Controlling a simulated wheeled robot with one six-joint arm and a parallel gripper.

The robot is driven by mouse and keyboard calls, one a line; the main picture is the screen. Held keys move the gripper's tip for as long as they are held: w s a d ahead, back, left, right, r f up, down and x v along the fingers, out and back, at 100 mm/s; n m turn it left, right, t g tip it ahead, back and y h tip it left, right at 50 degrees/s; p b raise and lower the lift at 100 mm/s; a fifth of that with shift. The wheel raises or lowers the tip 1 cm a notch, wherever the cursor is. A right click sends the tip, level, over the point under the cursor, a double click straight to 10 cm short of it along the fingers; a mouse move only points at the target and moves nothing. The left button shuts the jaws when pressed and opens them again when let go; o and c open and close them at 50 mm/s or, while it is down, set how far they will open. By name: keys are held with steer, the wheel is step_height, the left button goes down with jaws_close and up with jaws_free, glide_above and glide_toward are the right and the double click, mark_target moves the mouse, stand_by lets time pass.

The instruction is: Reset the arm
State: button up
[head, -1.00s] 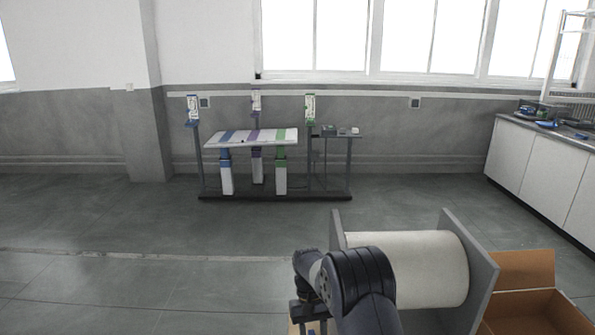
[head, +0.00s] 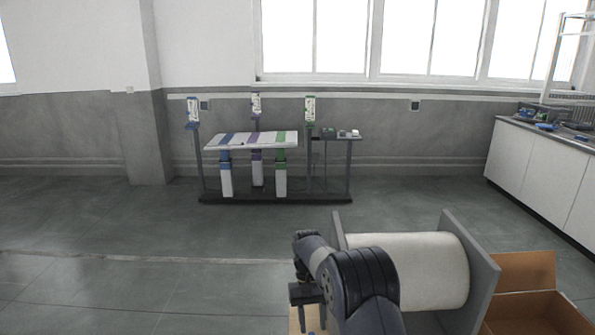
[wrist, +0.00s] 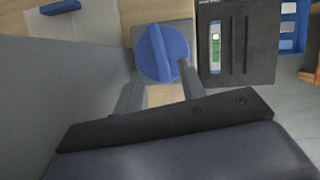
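My arm (head: 355,275) reaches forward at the bottom of the head view, bent at a dark joint. A round blue knob with a raised bar (wrist: 162,53) lies beyond and between the fingertips. The right finger overlaps the knob's edge in the picture; I cannot tell whether they touch. I see nothing clamped between the fingers.
The white roll (head: 415,270) between grey end plates and an open cardboard box (head: 525,270) are close on the right. A black panel (wrist: 237,40) is beside the knob. Lift columns under a tilted white board (head: 250,140) stand at the far wall. The floor between is clear.

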steer(key=x, duration=0.5)
steer(key=shift+s+f, duration=0.1)
steer(key=shift+f, duration=0.15)
steer(key=shift+r+n+p, duration=0.15)
steer(key=shift+n+p, duration=0.2)
steer(key=shift+n, duration=0.25)
steer(key=shift+a+n+t+h, duration=0.15)
steer(key=shift+n+t+h, duration=0.15)
steer(key=shift+n+h, duration=0.55)
steer(key=n+t+h+p, duration=0.1)
steer(key=n, duration=0.4)
steer(key=shift+a+p, duration=0.1)
steer(key=shift+p, duration=0.3)
